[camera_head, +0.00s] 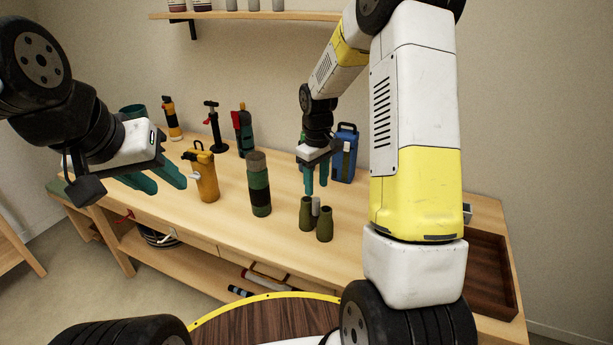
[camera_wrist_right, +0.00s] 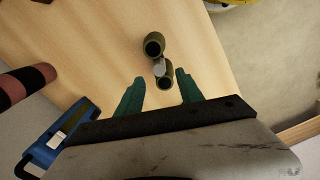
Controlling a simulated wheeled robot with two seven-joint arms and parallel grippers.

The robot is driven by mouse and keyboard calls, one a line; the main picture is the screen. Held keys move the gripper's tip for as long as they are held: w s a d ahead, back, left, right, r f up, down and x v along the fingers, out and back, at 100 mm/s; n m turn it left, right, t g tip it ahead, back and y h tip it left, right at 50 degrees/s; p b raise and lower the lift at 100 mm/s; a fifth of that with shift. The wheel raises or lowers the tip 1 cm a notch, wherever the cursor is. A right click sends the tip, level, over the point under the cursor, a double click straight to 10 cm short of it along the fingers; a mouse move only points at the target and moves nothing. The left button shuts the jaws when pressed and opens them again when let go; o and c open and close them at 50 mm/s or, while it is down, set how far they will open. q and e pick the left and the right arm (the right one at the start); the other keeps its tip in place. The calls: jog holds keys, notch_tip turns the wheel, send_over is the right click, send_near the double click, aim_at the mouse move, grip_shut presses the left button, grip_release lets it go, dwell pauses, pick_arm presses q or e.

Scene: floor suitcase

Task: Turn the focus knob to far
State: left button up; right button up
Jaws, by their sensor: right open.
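Olive-green binoculars (camera_head: 325,224) stand upright on the wooden table, right of its middle. A pale grey focus knob (camera_head: 316,206) sits between their two barrels. My right gripper (camera_head: 316,189) points down just above and behind them in the head view, open and empty. In the right wrist view, the binoculars (camera_wrist_right: 152,47) and the knob (camera_wrist_right: 159,67) lie ahead of the gap between the open right fingers (camera_wrist_right: 160,78), apart from both. Any mark on the knob is too small to read. My left gripper (camera_head: 169,186) is open and empty at the left, above the table.
A dark green and black cylinder (camera_head: 259,185) and a yellow jug-like container (camera_head: 203,175) stand left of the binoculars. A blue case (camera_head: 345,152) stands behind my right gripper. A brown tray (camera_head: 488,275) lies at the right. The table in front of the binoculars is clear.

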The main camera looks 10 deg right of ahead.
aim_at(316, 199)
jog(key=n, duration=0.2)
jog(key=shift+d+n, duration=0.1)
jog(key=shift+n, duration=0.3)
notch_tip(316, 199, down, 8)
jog(key=shift+w+r, duration=0.1)
jog(key=shift+r, duration=0.15)
grip_shut()
